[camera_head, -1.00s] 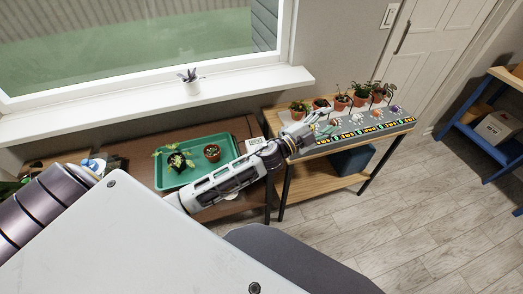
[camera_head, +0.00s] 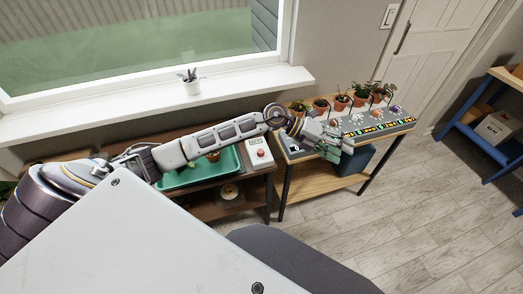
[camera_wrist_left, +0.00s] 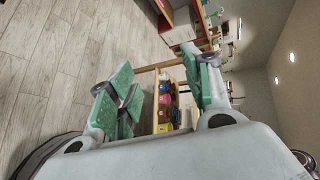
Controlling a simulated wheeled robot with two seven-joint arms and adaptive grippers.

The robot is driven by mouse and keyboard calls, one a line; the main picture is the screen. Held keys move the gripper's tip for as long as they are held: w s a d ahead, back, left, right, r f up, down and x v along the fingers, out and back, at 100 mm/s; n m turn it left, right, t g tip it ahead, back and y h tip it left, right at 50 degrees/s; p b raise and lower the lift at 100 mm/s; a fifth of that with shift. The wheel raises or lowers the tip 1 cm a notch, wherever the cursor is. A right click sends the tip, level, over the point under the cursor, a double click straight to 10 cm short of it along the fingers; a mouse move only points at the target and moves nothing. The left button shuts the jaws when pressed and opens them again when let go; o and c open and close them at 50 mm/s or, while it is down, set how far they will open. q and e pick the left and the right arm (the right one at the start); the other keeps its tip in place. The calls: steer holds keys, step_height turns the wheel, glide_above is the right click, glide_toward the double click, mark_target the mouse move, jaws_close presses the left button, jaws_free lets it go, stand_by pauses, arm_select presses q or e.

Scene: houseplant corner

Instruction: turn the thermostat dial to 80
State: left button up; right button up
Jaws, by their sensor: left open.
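A small white box (camera_head: 259,153) with a red round part on its face stands at the right end of the brown bench, beside the green tray. It looks like the thermostat; its markings are too small to read. My left gripper (camera_head: 336,143) is open and empty, to the right of the box and apart from it, over the front of the plant table. In the left wrist view its green-padded fingers (camera_wrist_left: 163,92) are spread, with floor and a distant shelf behind them. The box does not show there. My right gripper is not in view.
My left arm crosses over the green tray (camera_head: 226,166). The plant table (camera_head: 326,183) carries a grey panel (camera_head: 392,126) and several potted plants (camera_head: 342,102) behind it. A small pot (camera_head: 191,85) stands on the windowsill. Floor (camera_head: 420,220) is open at the right.

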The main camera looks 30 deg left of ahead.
arm_select(q)
steer(key=a+f+m+g+y, duration=0.2)
steer(key=a+f+y, duration=0.2)
steer(key=a, duration=0.1)
steer(key=n+g+y, duration=0.1)
steer(key=y, duration=0.9)
glide_above(261, 151)
steer(key=shift+a+f, duration=0.1)
steer(key=shift+f, duration=0.15)
steer(key=shift+f, duration=0.1)
steer(key=shift+f+p, duration=0.4)
steer(key=shift+f, duration=6.4)
steer(key=shift+c, duration=0.4)
